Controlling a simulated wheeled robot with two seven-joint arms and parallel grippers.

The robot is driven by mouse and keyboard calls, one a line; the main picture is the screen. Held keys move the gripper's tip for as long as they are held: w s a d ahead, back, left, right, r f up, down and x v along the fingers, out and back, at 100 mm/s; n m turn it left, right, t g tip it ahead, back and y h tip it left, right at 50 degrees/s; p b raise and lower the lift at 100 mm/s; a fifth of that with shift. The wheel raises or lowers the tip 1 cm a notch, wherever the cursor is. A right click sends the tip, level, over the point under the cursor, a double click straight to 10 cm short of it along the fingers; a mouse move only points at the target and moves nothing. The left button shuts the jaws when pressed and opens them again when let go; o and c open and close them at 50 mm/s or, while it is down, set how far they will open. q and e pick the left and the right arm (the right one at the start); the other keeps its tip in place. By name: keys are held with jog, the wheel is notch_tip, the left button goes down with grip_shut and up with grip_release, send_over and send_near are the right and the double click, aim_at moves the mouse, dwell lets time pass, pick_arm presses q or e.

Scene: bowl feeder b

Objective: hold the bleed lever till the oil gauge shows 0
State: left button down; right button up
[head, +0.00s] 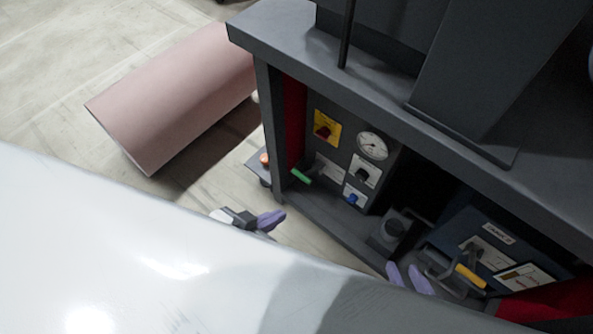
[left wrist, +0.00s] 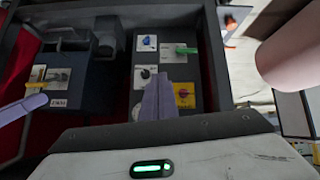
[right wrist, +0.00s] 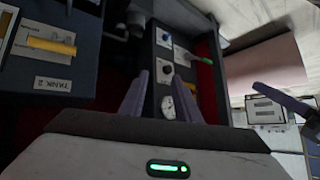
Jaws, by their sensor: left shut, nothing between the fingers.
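A round white gauge (head: 373,146) sits on the grey panel inside the dark cabinet; its needle is too small to read. It also shows in the right wrist view (right wrist: 168,108). A green-handled lever (head: 301,176) sticks out at the panel's left, and a yellow-handled lever (head: 470,276) is on the blue tank box; I cannot tell which is the bleed lever. My left gripper (head: 272,219) is shut and empty, in front of the cabinet and apart from the green lever. My right gripper (head: 409,279) is open and empty, left of the yellow lever.
The panel also carries a red switch on a yellow plate (head: 326,127), a black knob (head: 362,174) and a blue knob (head: 352,199). The cabinet's top (head: 275,38) overhangs the opening. A pink cylinder (head: 175,95) lies at the left.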

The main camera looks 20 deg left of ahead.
aim_at(300, 176)
pick_arm(q)
jog(key=w+a+f, duration=0.2)
jog(key=w, duration=0.5)
jog(key=w+a+f+m+t, duration=0.1)
jog(key=w+a+f, duration=0.1)
jog(key=w, duration=0.6)
jog(key=shift+a+f+m+b, duration=0.15)
jog(key=shift+f+m+b, duration=0.2)
jog(key=shift+f, duration=0.15)
pick_arm(e)
jog(key=shift+w+a, duration=0.1)
pick_arm(q)
jog(key=shift+f, duration=0.1)
pick_arm(e)
jog(key=shift+f, duration=0.1)
